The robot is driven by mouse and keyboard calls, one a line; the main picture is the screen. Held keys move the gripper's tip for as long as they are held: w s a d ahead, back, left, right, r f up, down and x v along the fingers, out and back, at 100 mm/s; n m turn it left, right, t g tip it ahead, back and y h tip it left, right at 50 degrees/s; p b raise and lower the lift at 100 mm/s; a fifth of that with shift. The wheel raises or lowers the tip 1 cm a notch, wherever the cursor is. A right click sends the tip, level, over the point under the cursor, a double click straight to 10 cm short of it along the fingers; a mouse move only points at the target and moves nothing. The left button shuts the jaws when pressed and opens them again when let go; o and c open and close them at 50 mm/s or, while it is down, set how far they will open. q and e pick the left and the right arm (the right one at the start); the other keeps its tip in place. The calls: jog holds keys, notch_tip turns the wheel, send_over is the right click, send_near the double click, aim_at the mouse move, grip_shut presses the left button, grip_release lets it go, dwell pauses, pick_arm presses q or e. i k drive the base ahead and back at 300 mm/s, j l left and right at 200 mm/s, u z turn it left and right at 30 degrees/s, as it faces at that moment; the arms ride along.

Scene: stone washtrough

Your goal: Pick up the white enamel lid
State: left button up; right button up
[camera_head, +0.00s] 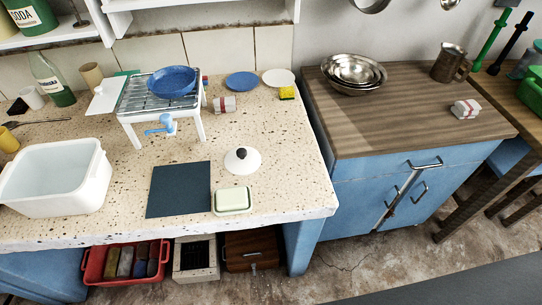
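The white enamel lid (242,160) lies on the speckled stone counter (280,191), right of the dark square mat (179,189). It is round and low-domed, with a dark knob on top. Its surface is fully in view and nothing lies on it. A pale green soap dish (232,201) with a cream bar sits just in front of it. Neither of my grippers is in view.
A white basin (56,177) stands at the left. A metal rack (160,97) with a blue bowl (172,81) stands behind the mat. A wood-topped blue cabinet (385,120) adjoins the counter's right end. Bare counter lies right of the lid.

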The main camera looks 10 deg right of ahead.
aim_at(242, 160)
jog(key=j+z, duration=0.1)
jog(key=z, duration=2.25)
jog(key=k+j, duration=0.15)
jog(key=k, duration=0.25)
jog(key=k+j, duration=0.2)
jog(key=k, duration=0.2)
jog(key=k+j, duration=0.15)
jog(key=k, duration=0.25)
